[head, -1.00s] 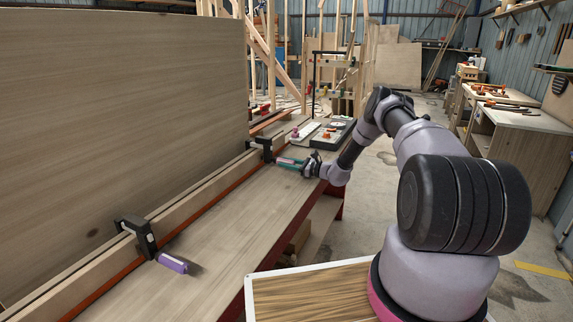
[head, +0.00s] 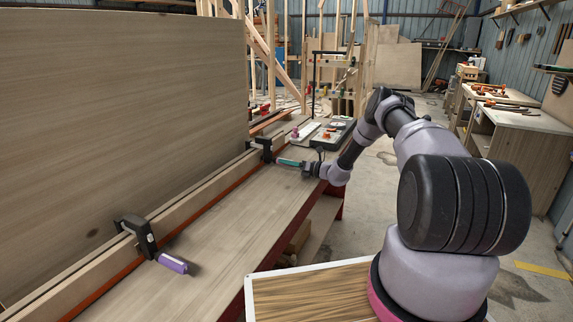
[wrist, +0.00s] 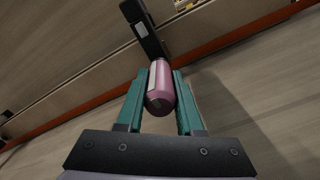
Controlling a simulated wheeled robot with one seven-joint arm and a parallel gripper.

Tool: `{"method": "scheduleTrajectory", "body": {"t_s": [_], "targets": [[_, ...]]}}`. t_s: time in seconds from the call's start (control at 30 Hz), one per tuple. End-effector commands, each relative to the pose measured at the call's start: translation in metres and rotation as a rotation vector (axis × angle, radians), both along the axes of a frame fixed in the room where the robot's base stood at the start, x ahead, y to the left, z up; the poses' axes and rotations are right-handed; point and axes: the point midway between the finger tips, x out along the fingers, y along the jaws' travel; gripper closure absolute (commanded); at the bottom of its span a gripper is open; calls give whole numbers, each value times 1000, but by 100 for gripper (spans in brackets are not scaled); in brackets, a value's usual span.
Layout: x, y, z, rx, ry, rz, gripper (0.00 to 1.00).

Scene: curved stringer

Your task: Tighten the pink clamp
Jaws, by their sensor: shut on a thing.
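The pink clamp's black frame (head: 263,147) sits on the wooden rail at the far part of the bench. In the wrist view its pink handle (wrist: 161,88) lies lengthwise between the two teal fingers, with the black clamp bar (wrist: 146,30) beyond it. My gripper (head: 290,163) reaches in from the right, low over the bench, and is shut on this handle; the fingers flank it in the wrist view (wrist: 160,95). The head view hides most of the handle behind the gripper.
A second black clamp (head: 140,236) with a purple handle (head: 172,263) is on the same rail, nearer. A tall wooden panel (head: 110,120) stands behind the rail. Trays (head: 335,132) lie at the bench's far end. The bench top (head: 220,225) between is clear.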

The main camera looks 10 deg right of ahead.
Motion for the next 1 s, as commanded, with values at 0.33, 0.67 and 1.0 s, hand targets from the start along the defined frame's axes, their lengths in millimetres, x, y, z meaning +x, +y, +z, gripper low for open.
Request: {"method": "scheduleTrajectory", "body": {"t_s": [0.33,0.67,1.0], "targets": [[0,-1,-1,40,57,0,100],[0,-1,-1,42,60,-2,100],[0,-1,0,42,59,-1,34]]}}
